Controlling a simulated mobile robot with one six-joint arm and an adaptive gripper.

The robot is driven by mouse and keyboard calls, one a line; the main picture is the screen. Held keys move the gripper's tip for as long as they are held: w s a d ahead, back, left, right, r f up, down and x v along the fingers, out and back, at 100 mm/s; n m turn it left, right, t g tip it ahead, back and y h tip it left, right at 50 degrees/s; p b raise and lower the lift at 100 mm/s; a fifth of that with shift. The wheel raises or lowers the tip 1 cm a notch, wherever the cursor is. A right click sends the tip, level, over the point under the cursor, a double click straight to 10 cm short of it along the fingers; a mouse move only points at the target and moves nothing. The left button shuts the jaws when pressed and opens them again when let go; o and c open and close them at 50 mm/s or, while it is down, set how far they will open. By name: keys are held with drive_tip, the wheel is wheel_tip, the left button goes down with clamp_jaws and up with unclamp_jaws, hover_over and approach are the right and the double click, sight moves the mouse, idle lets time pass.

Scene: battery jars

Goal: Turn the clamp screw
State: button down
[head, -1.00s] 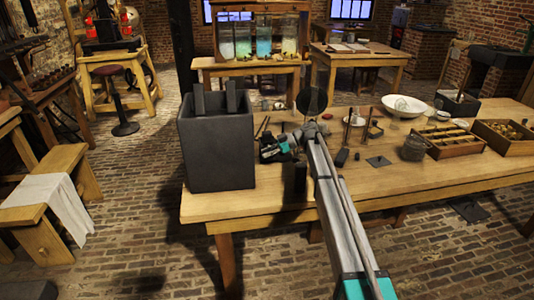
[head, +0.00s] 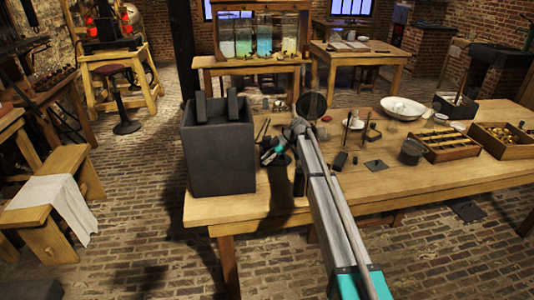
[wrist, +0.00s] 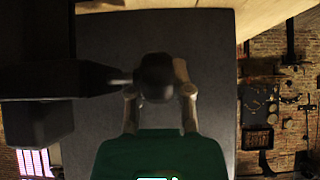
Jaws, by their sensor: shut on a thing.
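The clamp screw shows in the wrist view as a dark round knob (wrist: 157,72) on a thin pale shaft, which runs left into a dark block (wrist: 50,80). My gripper (wrist: 160,90) has one finger on each side of the knob and is shut on it. In the head view my gripper (head: 270,155) is at the right side of a large dark grey jar (head: 218,160), from which two dark plates (head: 232,104) stand up. The screw is too small and hidden to make out in the head view.
The jar stands on the left end of a wooden table (head: 400,190). To the right are a small dark pot (head: 411,152), a white bowl (head: 402,107) and wooden trays (head: 445,158). The front right of the tabletop is clear.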

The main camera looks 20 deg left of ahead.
drive_tip(key=t+h+p, duration=0.1)
drive_tip(key=h, duration=0.1)
drive_tip(key=t+h+p, duration=0.1)
drive_tip(key=h+p, duration=0.1)
drive_tip(key=shift+s+f+t+h, duration=0.15)
drive_tip(key=shift+f+t+h, duration=0.25)
drive_tip(key=shift+d+f+t+h, duration=0.1)
drive_tip(key=shift+f+t+h, duration=0.1)
drive_tip(key=shift+t+h, duration=0.5)
drive_tip(key=shift+d+f+t+h, duration=0.15)
drive_tip(key=shift+t+h, duration=0.25)
drive_tip(key=shift+h, duration=0.6)
drive_tip(key=c, duration=0.8)
unclamp_jaws()
drive_tip(key=shift+w, duration=0.2)
drive_tip(key=shift+a, duration=0.1)
drive_tip(key=shift+g+y, duration=0.3)
drive_tip(key=shift+y, duration=0.2)
